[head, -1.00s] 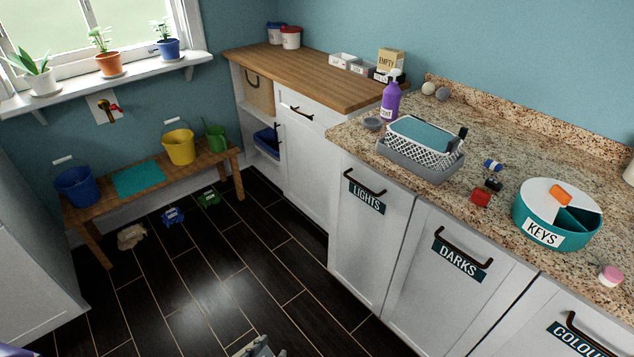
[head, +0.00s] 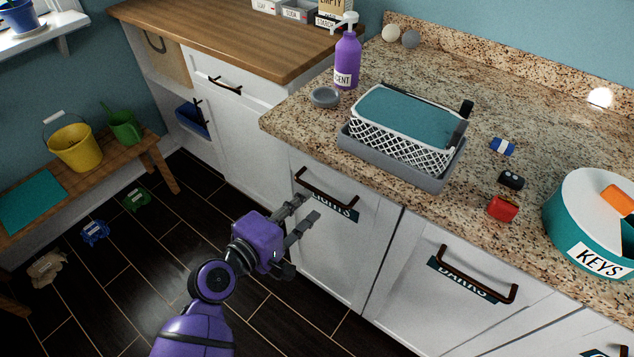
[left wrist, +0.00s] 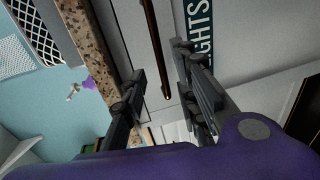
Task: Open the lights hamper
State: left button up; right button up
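The lights hamper (head: 325,250) is a white front under the granite counter, shut flush with its neighbours. Its dark bar handle (head: 325,190) runs along the top, above a partly covered LIGHTS label (head: 346,213). My left gripper (head: 307,209) is open and empty, with its fingertips close to the hamper front near the handle's left end. In the left wrist view, the handle (left wrist: 152,40) shows between the spread fingers (left wrist: 158,65), with the label (left wrist: 199,28) beside one finger. I cannot tell whether the fingers straddle the bar. My right gripper is not in view.
The darks hamper (head: 415,290) is shut on the right. On the counter stand a grey-white basket (head: 400,140), a purple bottle (head: 347,62) and a teal keys tin (head: 590,225). A bench (head: 155,160) with buckets is at the left. The floor between is mostly clear.

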aim_at(317, 193)
pick_arm(q)
jog(key=x, duration=0.2)
jog(key=shift+w+d, duration=0.25)
jog(key=shift+d, duration=0.1)
jog(key=x, duration=0.3)
jog(key=shift+w+f, duration=0.2)
jog(key=shift+w, duration=0.15)
jog(key=shift+d, duration=0.1)
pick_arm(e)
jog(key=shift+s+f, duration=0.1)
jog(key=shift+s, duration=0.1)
pick_arm(q)
jog(key=shift+w, duration=0.1)
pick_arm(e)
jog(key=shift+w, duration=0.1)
pick_arm(q)
grip_shut()
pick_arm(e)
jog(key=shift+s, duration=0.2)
